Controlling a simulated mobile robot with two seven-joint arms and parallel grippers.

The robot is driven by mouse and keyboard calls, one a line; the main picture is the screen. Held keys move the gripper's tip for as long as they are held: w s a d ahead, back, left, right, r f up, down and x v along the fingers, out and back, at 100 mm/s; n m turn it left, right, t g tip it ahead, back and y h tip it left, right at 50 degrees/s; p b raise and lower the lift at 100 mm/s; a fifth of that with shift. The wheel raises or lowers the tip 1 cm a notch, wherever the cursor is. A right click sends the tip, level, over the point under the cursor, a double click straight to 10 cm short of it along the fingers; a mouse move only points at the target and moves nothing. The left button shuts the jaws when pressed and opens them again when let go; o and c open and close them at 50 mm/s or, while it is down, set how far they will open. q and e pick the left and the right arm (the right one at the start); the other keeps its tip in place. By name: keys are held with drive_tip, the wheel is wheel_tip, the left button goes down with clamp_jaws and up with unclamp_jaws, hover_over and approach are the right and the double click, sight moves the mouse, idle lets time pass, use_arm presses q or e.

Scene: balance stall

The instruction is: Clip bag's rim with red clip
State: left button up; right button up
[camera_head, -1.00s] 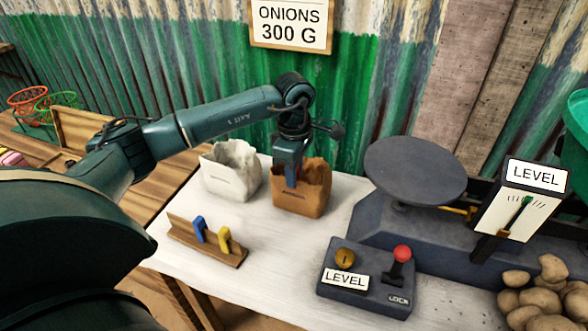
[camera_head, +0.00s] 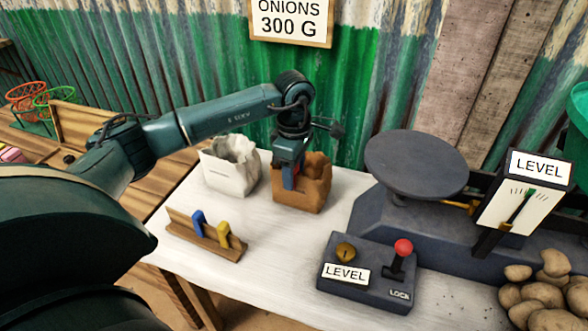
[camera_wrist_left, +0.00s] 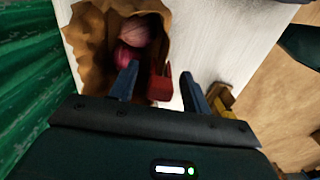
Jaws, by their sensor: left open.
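The brown paper bag (camera_head: 304,197) stands open on the white table; in the left wrist view its crumpled rim (camera_wrist_left: 88,35) surrounds reddish onions (camera_wrist_left: 135,40). My left gripper (camera_head: 290,186) points down at the bag's near left side. In the left wrist view, my left gripper (camera_wrist_left: 158,82) is open, with its fingers apart on either side of the red clip (camera_wrist_left: 161,84). The red clip is at the bag's rim, and gaps show beside it. Whether its jaws pinch the paper is hidden. My right gripper is not in view.
A white bag (camera_head: 230,172) stands close left of the brown bag. A wooden rack (camera_head: 205,240) holds a blue clip (camera_head: 198,222) and a yellow clip (camera_head: 223,234). The scale pan (camera_head: 415,163) and control box (camera_head: 368,275) stand right. The table between rack and box is clear.

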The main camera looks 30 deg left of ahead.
use_arm(q)
wheel_tip(320, 180, up, 13)
idle(0.5)
drive_tip(key=shift+r, duration=0.1)
wheel_tip(320, 180, up, 7)
drive_tip(key=p, duration=0.6)
idle(0.3)
